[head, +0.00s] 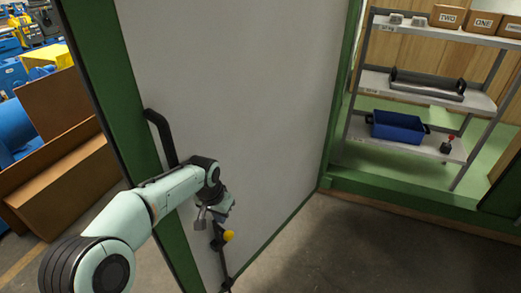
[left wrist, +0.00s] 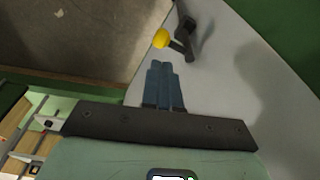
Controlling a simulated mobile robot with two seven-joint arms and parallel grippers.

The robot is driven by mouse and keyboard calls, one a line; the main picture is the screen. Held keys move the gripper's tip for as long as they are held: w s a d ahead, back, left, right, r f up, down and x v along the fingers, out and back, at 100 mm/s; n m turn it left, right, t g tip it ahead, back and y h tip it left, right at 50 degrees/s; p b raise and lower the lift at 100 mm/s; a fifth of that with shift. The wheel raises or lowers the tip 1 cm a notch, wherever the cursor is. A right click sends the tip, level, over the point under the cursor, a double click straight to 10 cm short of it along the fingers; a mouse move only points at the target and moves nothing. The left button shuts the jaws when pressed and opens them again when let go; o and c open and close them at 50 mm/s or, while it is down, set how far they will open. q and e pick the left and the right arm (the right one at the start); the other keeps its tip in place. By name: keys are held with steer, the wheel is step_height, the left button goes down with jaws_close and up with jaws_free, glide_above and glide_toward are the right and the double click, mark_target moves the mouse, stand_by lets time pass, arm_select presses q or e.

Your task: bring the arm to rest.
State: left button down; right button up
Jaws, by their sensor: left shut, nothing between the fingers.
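My left arm (head: 110,240) reaches in from the left in front of a white door panel. My left gripper (head: 222,213) hangs at its end, close in front of the panel. In the left wrist view the blue-grey fingers (left wrist: 161,70) are shut together with nothing between them. A dark lever with a yellow knob (head: 228,236) is on the panel just below the gripper. In the left wrist view the yellow knob (left wrist: 161,38) shows just beyond the fingertips; I cannot tell the exact gap. My right gripper is not in view.
The door panel (head: 240,80) has a green frame and a black handle (head: 161,138) near its left edge. At the right, a shelf rack (head: 430,147) holds boxes, a grey tray and a blue bin (head: 397,127). Brown panels (head: 60,150) stand at the left. The floor (head: 340,240) front right is clear.

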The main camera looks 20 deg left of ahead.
arm_select(q)
steer(key=s+d+f+g+h, duration=0.1)
steer(key=s+d+f, duration=0.2)
steer(key=f, duration=0.6)
steer(key=s+d+f+n+h, duration=0.1)
steer(key=s+d+f, duration=0.2)
steer(key=f, duration=0.5)
steer(key=s+d+f+g+h, duration=0.1)
steer(key=s+d+f, duration=0.15)
steer(key=f, duration=0.65)
steer(key=s+d+f+n, duration=0.2)
steer(key=s+f, duration=0.3)
steer(key=s, duration=0.4)
steer(key=s+d+f+n, duration=0.2)
steer(key=s+d+f, duration=0.2)
steer(key=s, duration=0.6)
step_height(320, 180, down, 2)
steer(key=shift+s+h, duration=0.15)
steer(key=shift+h, duration=0.15)
